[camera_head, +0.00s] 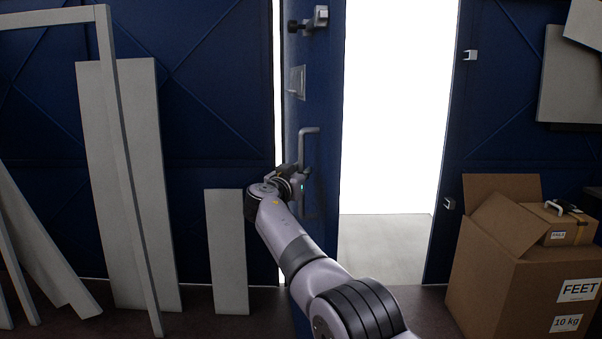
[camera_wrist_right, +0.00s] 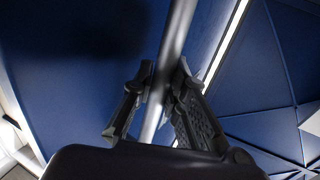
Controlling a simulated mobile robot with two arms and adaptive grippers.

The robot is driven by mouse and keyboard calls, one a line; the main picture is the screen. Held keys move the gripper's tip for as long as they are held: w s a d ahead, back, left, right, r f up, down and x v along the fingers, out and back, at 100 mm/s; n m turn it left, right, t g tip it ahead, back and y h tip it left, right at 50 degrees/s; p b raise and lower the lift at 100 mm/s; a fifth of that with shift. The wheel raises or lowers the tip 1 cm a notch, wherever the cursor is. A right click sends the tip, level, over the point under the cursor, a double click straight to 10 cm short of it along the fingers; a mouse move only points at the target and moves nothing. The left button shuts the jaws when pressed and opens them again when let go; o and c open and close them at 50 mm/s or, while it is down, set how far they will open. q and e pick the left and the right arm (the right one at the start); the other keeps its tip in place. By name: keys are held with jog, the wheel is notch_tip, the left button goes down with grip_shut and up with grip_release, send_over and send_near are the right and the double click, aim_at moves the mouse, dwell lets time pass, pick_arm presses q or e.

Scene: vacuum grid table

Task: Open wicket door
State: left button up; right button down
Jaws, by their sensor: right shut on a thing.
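The blue wicket door (camera_head: 325,75) stands partly swung out in the head view, with a bright opening to its right. Its grey bar handle (camera_head: 307,147) is on the door face, and a latch (camera_head: 309,22) sits near its top. My right gripper (camera_head: 300,172) is at the lower part of the handle. In the right wrist view the metal handle bar (camera_wrist_right: 177,40) runs between the fingers of my right gripper (camera_wrist_right: 160,100), which is shut on it. The arm hides part of the door's lower area. My left gripper is not in view.
Cardboard boxes (camera_head: 500,262) stand right of the doorway (camera_head: 395,110), close to its edge. Pale boards (camera_head: 130,190) and a shorter board (camera_head: 227,250) lean on the blue wall at left. The floor in the opening (camera_head: 385,245) is clear.

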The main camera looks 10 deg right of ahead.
jog(key=shift+r, duration=0.2)
jog(key=c, duration=1.7)
grip_release()
jog(key=shift+s, duration=0.1)
jog(key=shift+o, duration=0.7)
jog(key=shift+f, duration=0.2)
jog(key=shift+a, duration=0.15)
jog(key=v, duration=0.7)
jog(key=shift+s, duration=0.2)
